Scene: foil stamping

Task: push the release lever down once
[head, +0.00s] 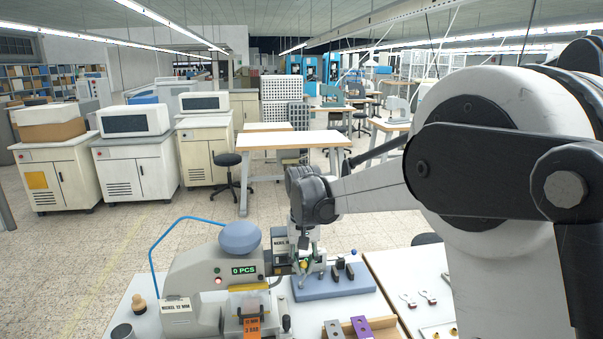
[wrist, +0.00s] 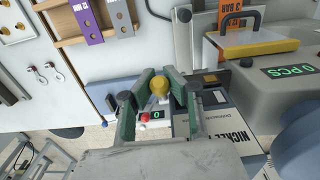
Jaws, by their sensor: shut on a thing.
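My gripper (head: 308,264) reaches down beside the stamping machine (head: 190,280). In the wrist view its green fingers (wrist: 161,88) close around a small device with a yellow knob (wrist: 160,86). The yellow knob also shows in the head view (head: 303,265). I cannot tell for sure which part is the release lever. The fingers hide much of the device. The machine's larger display (head: 244,270) reads 0 PCS.
A blue-grey pad (head: 345,289) with dark parts lies right of my gripper. A wooden rack (head: 385,334) with purple and grey plates stands in front. An orange 3 BAR tag (head: 251,327) hangs on the machine.

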